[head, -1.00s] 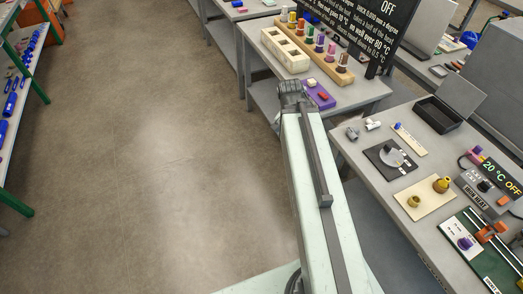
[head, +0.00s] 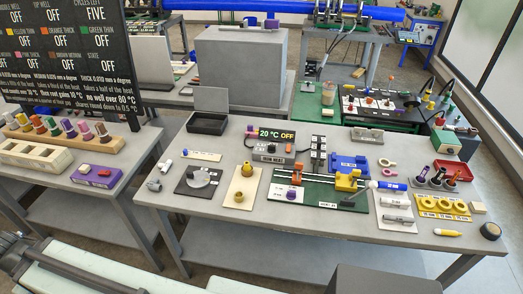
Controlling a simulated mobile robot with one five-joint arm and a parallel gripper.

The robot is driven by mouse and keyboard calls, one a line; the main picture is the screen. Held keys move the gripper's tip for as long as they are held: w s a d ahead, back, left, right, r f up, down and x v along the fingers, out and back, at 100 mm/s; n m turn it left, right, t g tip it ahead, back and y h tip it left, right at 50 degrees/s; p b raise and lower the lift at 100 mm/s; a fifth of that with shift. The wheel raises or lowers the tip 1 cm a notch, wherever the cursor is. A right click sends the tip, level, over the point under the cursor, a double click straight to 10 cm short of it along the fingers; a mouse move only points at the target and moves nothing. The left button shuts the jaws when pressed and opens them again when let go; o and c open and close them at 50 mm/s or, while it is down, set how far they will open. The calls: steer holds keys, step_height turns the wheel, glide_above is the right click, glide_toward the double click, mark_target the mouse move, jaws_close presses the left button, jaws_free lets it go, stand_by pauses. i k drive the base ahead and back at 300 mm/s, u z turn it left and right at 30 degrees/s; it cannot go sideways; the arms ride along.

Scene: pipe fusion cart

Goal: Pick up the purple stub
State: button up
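Several small purple pieces show, and I cannot tell for certain which one is the stub. A short purple cylinder (head: 291,195) sits on a white plate at the left of the green fusion jig (head: 325,193). A purple piece (head: 252,130) is beside the temperature display, and another purple piece (head: 271,23) is on top of the big grey box. A purple-topped spool (head: 86,128) stands in the wooden rack at left. My gripper (head: 14,248) is the dark end of my arm at the lower left edge, away from all of these. Its fingers cannot be made out.
The grey work table (head: 200,222) also bears a black open box (head: 208,122), a black dial plate (head: 198,179), a beige plate (head: 241,187) and a yellow ring tray (head: 440,208). The front table strip is clear.

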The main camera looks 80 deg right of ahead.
mark_target(426, 170)
steer(key=z, duration=2.6)
steer(key=k, duration=0.6)
steer(key=z, duration=1.35)
steer(key=i, duration=1)
steer(key=u, duration=0.05)
steer(key=k, duration=0.65)
